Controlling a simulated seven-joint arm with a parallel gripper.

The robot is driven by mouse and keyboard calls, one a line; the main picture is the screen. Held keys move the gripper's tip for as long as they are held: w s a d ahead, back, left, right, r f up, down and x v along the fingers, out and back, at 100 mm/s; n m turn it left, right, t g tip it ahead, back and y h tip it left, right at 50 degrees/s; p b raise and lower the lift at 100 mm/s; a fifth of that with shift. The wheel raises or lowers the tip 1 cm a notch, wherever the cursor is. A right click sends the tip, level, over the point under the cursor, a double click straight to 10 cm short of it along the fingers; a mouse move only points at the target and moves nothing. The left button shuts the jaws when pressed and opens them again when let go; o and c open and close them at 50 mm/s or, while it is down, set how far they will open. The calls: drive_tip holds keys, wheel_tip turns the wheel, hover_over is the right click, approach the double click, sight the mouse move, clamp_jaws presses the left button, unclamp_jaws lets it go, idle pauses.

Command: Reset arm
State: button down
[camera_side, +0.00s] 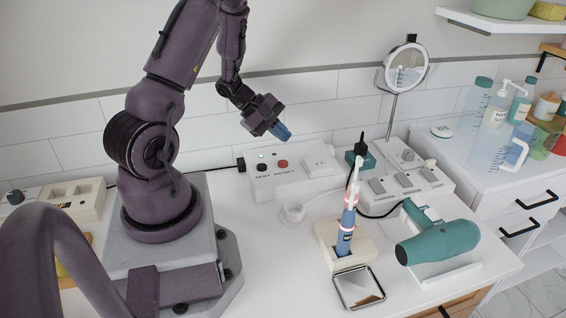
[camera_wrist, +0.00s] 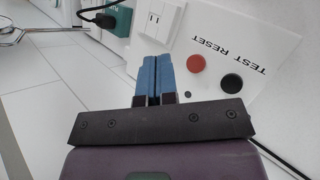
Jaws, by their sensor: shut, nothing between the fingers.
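My gripper (camera_side: 283,132) is shut and empty, with its blue fingertips together. It hangs in the air above the white test/reset box (camera_side: 262,185), near the wall tiles. In the wrist view the closed fingers (camera_wrist: 155,75) point towards the box's outlet plate (camera_wrist: 160,22). The red button (camera_wrist: 196,63) and black button (camera_wrist: 232,83) lie to the right of the fingers there. In the side view the box also shows a small lit green light (camera_side: 262,156). The fingers look apart from the box.
A toothbrush (camera_side: 346,232) stands upright in a beige holder (camera_side: 330,246), with a small metal-rimmed tray (camera_side: 340,290) in front.

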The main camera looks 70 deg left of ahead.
idle(0.7)
drive_tip(key=shift+s+d+f+m+g+h, duration=0.15)
drive_tip(key=shift+s+d+f+g+h, duration=0.1)
drive_tip(key=shift+s+d+g, duration=0.25)
drive_tip(key=shift+s+d+f+m+g+h, duration=0.15)
drive_tip(key=shift+s+d+f+g+h, duration=0.2)
drive_tip(key=shift+d, duration=0.25)
drive_tip(key=s+d+r+m+y, duration=0.2)
drive_tip(key=d+r+m, duration=0.8)
drive_tip(key=d+r, duration=0.1)
drive_tip(key=s+d+r+m+g+y, duration=0.1)
drive_tip(key=s+d+r+m+y, duration=0.2)
drive_tip(key=d+r+m, duration=0.7)
wheel_tip(320, 180, up, 3)
drive_tip(key=shift+s+d+r+m, duration=0.15)
drive_tip(key=shift+d+m, duration=0.25)
drive_tip(key=shift+m, duration=0.4)
